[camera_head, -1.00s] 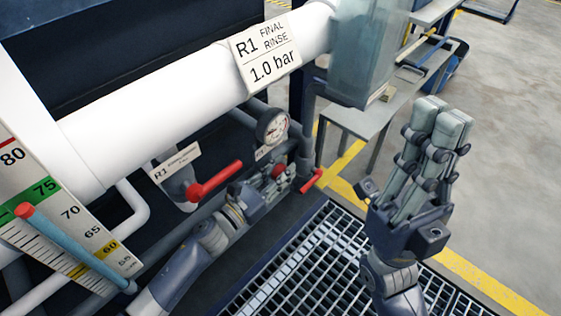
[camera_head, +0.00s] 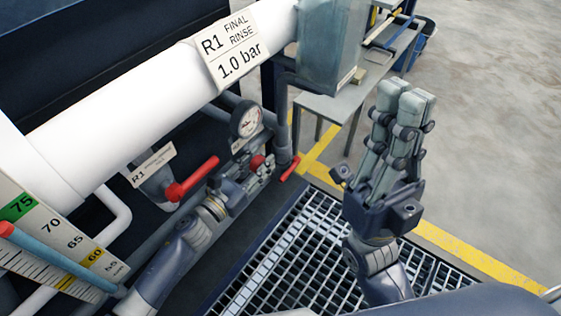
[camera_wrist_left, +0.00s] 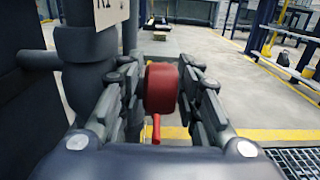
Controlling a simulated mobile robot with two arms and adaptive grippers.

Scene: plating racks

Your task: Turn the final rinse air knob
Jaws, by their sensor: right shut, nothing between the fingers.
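The red round knob (camera_head: 257,162) sits below the pressure gauge (camera_head: 246,121) at the R1 final rinse pipe. In the left wrist view the red knob (camera_wrist_left: 161,88) lies between the two fingers of my left gripper (camera_wrist_left: 160,82). The fingers are close to its sides; I cannot tell whether both touch it. In the head view my left gripper (camera_head: 253,178) reaches in low from the left and partly covers the knob. My right gripper (camera_head: 398,108) is raised with its fingers together, empty, right of the pipes.
A red lever (camera_head: 192,179) stands just left of my left gripper, and a smaller red handle (camera_head: 289,168) just right of it. A white pipe (camera_head: 120,100) runs above. A floor grating (camera_head: 300,240) and a grey bench (camera_head: 340,105) lie to the right.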

